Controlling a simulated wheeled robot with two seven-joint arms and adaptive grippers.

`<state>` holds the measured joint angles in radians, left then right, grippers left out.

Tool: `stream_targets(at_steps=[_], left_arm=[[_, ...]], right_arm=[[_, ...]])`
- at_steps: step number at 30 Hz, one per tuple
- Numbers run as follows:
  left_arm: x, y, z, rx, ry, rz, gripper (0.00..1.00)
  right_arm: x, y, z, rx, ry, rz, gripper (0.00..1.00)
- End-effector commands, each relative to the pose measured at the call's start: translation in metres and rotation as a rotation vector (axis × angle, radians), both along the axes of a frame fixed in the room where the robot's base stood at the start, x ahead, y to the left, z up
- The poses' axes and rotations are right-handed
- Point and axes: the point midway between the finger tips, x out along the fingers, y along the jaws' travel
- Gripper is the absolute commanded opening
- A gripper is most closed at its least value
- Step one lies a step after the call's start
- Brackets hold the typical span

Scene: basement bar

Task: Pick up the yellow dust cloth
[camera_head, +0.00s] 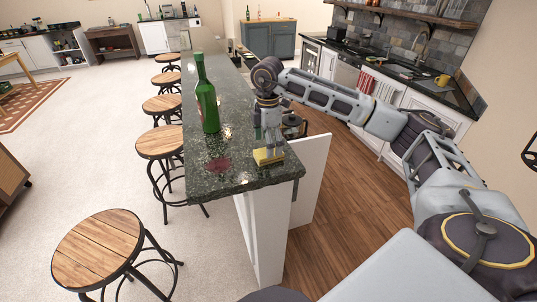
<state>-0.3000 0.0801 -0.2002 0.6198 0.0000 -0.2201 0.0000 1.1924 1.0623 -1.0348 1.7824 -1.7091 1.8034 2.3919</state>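The yellow dust cloth (268,157) looks like a small folded yellow block. It lies on the dark green stone bar counter (228,179), near the counter's front right edge. My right gripper (269,147) comes in from the right and points down just over the cloth. Its fingertips are at or very close to the cloth's top. The view is too small to tell whether they touch it or how far apart they are. My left gripper is not in view.
A green bottle (206,96) stands on the counter, left of my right gripper. A dark red stain (218,164) lies left of the cloth. Wooden stools (99,247) line the counter's left side. Wooden floor (340,215) is clear right of the counter.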

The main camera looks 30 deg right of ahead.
Motion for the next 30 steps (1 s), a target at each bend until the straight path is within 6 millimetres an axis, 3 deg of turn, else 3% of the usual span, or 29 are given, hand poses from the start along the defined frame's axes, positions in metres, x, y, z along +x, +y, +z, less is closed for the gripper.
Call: stream_targets(at_steps=[10,26,30], left_arm=[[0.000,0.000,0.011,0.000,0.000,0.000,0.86],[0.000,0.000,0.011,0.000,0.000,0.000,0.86],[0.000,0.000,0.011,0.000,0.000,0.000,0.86]], right_arm=[[-0.001,-0.002,-0.033,0.000,0.002,0.000,0.80],[-0.001,-0.002,-0.037,0.000,0.000,0.000,0.80],[0.000,-0.002,-0.037,0.000,0.000,0.000,0.64]])
